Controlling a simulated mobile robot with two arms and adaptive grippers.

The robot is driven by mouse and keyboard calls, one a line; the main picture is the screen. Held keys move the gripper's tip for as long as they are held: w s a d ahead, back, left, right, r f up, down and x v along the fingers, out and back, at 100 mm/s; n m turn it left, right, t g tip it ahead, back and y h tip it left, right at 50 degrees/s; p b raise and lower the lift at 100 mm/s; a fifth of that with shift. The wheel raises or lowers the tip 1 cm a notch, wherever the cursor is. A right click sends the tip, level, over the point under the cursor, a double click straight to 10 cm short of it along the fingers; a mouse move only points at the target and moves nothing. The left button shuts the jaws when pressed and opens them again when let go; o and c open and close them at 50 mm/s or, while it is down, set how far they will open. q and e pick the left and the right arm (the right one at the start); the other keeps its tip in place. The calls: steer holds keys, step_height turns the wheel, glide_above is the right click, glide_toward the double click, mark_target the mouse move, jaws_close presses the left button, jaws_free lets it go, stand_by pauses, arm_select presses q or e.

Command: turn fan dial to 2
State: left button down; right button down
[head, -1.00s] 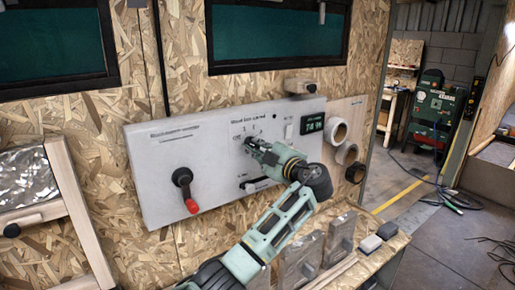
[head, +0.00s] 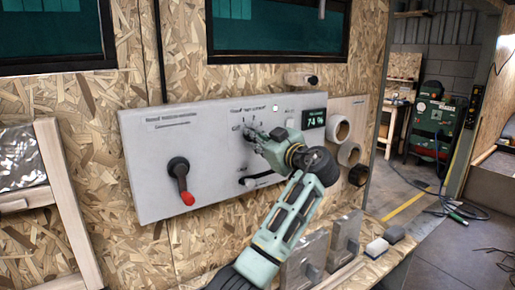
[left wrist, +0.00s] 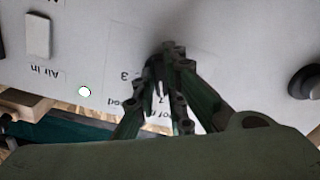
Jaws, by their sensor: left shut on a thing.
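The fan dial (left wrist: 160,62) is a dark knob on the light grey control panel (head: 150,155), mostly hidden behind my fingers. My left gripper (head: 250,134) reaches up to the panel from below and is shut on the dial. In the left wrist view, the fingers (left wrist: 170,75) close around the dark knob. A printed 3 shows beside them and another digit is partly covered. Which number the dial points to cannot be told. My right gripper is not in view.
A black lever with a red tip (head: 181,181) is left of the dial. A display (head: 314,118) reads about 74 %. A small bright light (head: 275,108) sits above the dial. Round pipe ends (head: 339,128) lie to the right. A ledge with grey blocks (head: 345,238) is below.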

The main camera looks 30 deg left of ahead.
arm_select(q)
steer(key=m+b, duration=0.1)
steer(key=m, duration=0.7)
steer(key=shift+f+m, duration=0.15)
steer(key=shift+m, duration=0.15)
stand_by(0.5)
steer(key=c, duration=1.8)
jaws_free()
steer(key=shift+d, duration=0.15)
steer(key=v, duration=1.2)
